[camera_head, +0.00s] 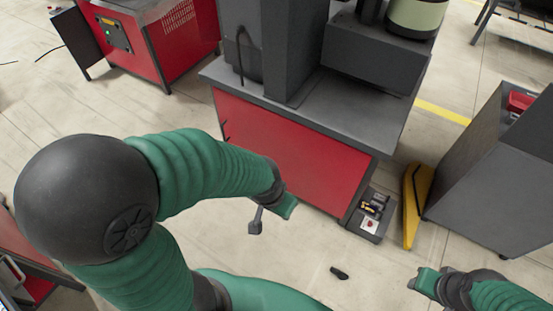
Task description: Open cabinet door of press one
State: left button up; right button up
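A dark grey press (345,105) stands on a cabinet with a red front door (290,155). The door looks flush with the cabinet front. A small dark handle (226,132) shows near the door's left edge. My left gripper (271,216) is in front of the lower part of the door, with its two fingers apart and nothing between them. Whether it touches the door cannot be told. My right gripper (418,281) is at the lower right, over the floor and away from the cabinet. Its finger gap is too small to make out.
A control box with a red button (371,223) sits at the cabinet's right corner. A yellow guard (414,205) and a grey cabinet (500,165) stand to the right. A small black object (339,273) lies on the floor. Another red machine (150,45) stands at upper left.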

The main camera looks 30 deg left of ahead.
aim_at(324, 171)
jog(key=j+u, duration=0.1)
jog(key=j, duration=0.3)
jog(key=i+j, duration=0.15)
jog(key=j, duration=0.3)
jog(key=i+j+u, duration=0.15)
jog(key=j, duration=0.25)
jog(key=j+u, duration=0.1)
jog(key=j, duration=0.3)
jog(key=i+j+u, duration=0.1)
jog(key=j, duration=0.3)
jog(key=i+j, duration=0.2)
jog(key=j, duration=0.2)
jog(key=i+j+u, duration=0.15)
jog(key=j, duration=0.25)
